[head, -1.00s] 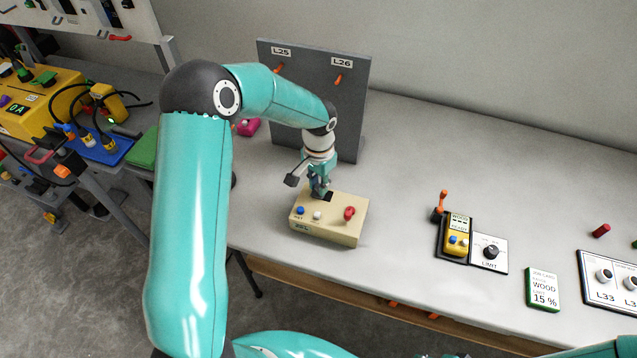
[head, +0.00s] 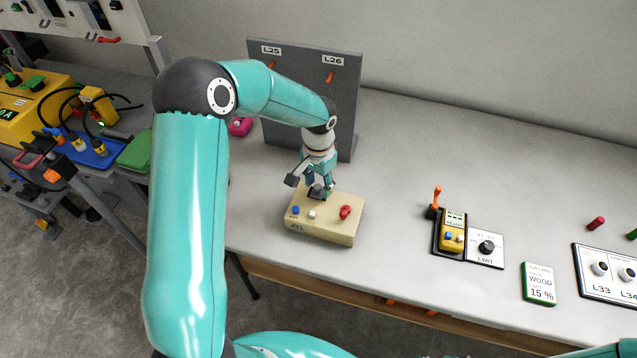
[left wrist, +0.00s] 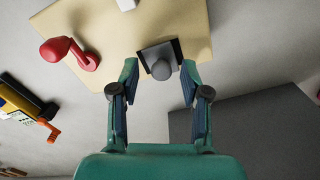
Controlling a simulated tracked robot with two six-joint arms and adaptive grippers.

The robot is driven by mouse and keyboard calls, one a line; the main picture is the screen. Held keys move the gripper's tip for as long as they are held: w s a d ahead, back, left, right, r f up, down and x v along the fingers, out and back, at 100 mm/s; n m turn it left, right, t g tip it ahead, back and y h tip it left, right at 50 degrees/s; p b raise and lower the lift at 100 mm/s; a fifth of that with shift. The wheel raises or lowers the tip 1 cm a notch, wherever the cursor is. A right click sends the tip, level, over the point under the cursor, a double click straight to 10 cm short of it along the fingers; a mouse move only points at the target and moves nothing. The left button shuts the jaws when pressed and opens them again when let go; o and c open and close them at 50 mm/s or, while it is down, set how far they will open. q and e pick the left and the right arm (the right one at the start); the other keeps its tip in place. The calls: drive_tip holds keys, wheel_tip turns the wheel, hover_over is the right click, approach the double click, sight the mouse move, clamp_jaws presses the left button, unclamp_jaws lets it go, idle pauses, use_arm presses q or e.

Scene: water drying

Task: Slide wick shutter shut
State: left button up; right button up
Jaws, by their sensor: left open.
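The beige box (head: 325,232) stands on the grey bench with a small wick shutter in its top, near the back edge. In the left wrist view the shutter shows as a dark grey plate with a rounded grey knob (left wrist: 161,69). My left gripper (head: 317,188) points down over it from behind the box. In the left wrist view the gripper (left wrist: 158,64) is open, with one finger on each side of the knob and gaps between. Whether a finger touches it, I cannot tell. My right gripper is out of view.
The box also carries a red knob (head: 345,212), a blue button (head: 295,210) and a white button (head: 312,214). A grey panel (head: 300,95) stands behind. To the right are a yellow meter (head: 453,231) and a green-edged card (head: 539,284). Bench between is clear.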

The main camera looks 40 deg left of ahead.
sight(319, 186)
use_arm(q)
wheel_tip(319, 186, up, 12)
drive_tip(key=shift+f, duration=0.25)
idle(0.6)
